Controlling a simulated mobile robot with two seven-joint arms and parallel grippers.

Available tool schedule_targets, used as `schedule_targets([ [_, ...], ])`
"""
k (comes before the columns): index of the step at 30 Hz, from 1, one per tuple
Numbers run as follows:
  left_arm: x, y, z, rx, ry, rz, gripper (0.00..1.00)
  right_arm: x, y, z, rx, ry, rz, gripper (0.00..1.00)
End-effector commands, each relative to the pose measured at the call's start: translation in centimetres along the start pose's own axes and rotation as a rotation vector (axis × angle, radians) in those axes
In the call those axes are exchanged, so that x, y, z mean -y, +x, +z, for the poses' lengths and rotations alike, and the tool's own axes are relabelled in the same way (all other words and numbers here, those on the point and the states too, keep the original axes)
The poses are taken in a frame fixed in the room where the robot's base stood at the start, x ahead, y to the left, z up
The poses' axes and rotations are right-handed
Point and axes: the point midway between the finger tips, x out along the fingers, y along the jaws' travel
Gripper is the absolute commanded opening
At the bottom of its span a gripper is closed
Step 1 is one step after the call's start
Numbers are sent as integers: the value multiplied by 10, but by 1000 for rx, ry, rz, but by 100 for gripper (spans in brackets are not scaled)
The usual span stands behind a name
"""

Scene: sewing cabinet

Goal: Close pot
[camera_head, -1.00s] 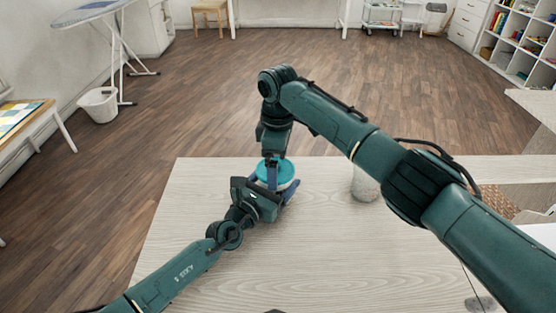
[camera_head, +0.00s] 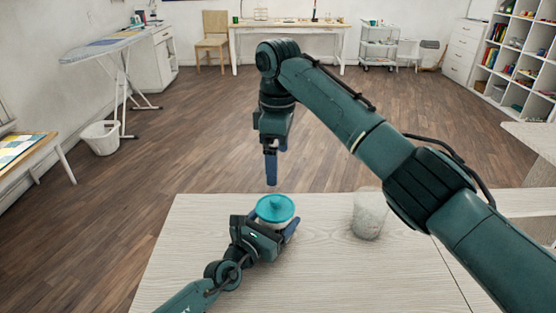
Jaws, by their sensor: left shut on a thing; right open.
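The pot (camera_head: 276,224) stands on the pale wooden table, with a teal lid (camera_head: 275,208) on its top. The lid looks level and has a small knob; whether it is fully seated is too small to tell. My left gripper (camera_head: 281,231) is low at the table, shut around the pot's body from the front left. Its fingers hide part of the pot. My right gripper (camera_head: 271,168) points straight down above the lid and is apart from it. It is open and empty, seen nearly edge-on.
A clear, whitish glass jar (camera_head: 369,214) stands on the table (camera_head: 330,262) to the right of the pot, near my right forearm. The table around the pot and toward the front is bare. The table's far edge is close behind the pot.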

Motion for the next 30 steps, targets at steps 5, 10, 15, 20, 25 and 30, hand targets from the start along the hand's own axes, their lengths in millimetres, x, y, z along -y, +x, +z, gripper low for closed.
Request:
schedule_targets([
  [5,0,0,-1,-1,1,0,79,0,0,0,0,0,0,100],
  [10,0,0,0,-1,1,0,93,0,0,0,0,0,0,100],
  [15,0,0,0,-1,0,0,100,0,1,0,0,0,0,100],
  [20,0,-1,0,-1,0,0,100,0,0,0,0,0,0,100],
  [25,0,-18,0,-3,-1,0,100,0,-5,0,0,0,0,100],
  [30,0,-55,0,-4,0,0,100,0,-11,0,0,0,0,100],
])
